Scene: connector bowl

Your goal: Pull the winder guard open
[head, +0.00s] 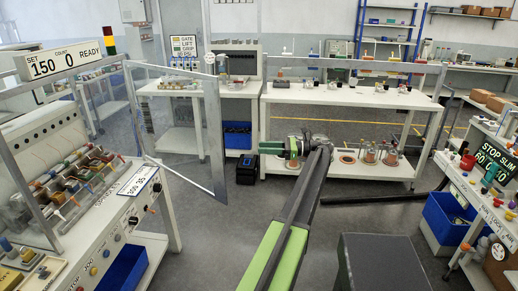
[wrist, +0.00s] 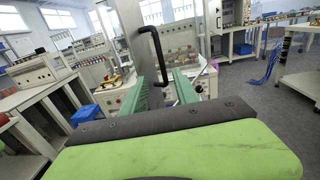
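The winder guard (head: 216,140) is a clear panel in a grey metal frame at the left of the head view. It stands out at an angle from the front of the winder bench. In the wrist view a black bar handle (wrist: 155,48) is on the guard's upright frame (wrist: 128,45). My gripper (head: 306,147) is in mid-air to the right of the guard in the head view. In the wrist view its green fingers (wrist: 160,90) are apart and empty. The handle's lower end appears between them, farther off. I cannot tell the exact distance.
The winder bench (head: 95,235) with its "READY" display (head: 62,60) is at the left. A white table (head: 345,96) stands behind my gripper. Another bench with a blue bin (head: 447,218) is at the right. Grey floor between the benches is open.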

